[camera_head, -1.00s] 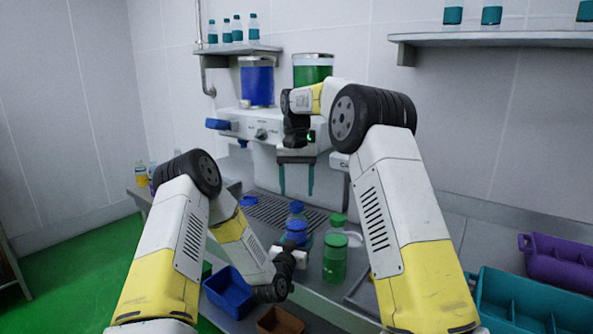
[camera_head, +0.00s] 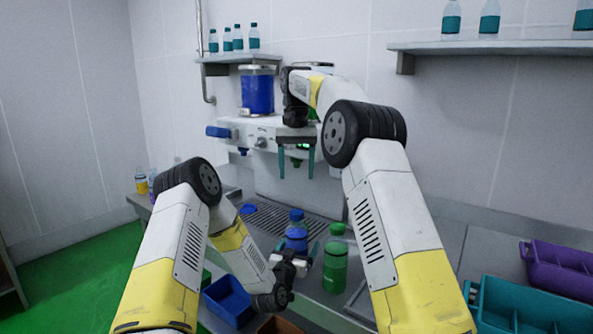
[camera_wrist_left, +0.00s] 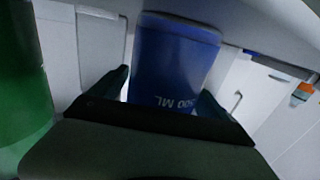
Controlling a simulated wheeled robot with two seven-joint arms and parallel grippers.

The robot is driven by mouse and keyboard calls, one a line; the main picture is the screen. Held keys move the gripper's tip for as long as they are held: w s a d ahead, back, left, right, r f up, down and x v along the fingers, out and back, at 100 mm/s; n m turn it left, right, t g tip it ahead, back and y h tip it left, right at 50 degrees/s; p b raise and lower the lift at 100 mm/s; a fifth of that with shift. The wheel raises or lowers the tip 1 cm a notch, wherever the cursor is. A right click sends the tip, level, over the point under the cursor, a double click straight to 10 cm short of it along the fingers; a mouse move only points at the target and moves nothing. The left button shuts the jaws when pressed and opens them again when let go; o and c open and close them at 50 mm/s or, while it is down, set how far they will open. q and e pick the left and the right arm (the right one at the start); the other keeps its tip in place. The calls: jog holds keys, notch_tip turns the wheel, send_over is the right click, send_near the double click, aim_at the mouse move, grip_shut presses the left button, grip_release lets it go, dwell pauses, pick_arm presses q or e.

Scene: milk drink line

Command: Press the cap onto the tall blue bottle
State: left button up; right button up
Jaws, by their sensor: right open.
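The tall blue bottle (camera_head: 296,241) stands upright on the counter, with a blue cap (camera_head: 296,214) on its top. I cannot tell how firmly the cap is seated. My left gripper (camera_head: 297,258) is low at the bottle, with one finger on each side of it. In the left wrist view the blue bottle (camera_wrist_left: 172,65), with "500 ML" on it, fills the space between the fingers, which look shut on it. My right gripper (camera_head: 297,160) is open and empty, pointing down above the bottle and clear of its cap.
A green bottle (camera_head: 336,268) stands close to the right of the blue one. A dispenser with a blue tank (camera_head: 258,92) is behind. A blue bin (camera_head: 229,300) is at front left; teal (camera_head: 525,308) and purple (camera_head: 560,268) crates are at right.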

aim_at(296, 243)
pick_arm(q)
jog(key=v, duration=0.7)
jog(key=shift+s+a, duration=0.1)
jog(key=shift+s, duration=0.3)
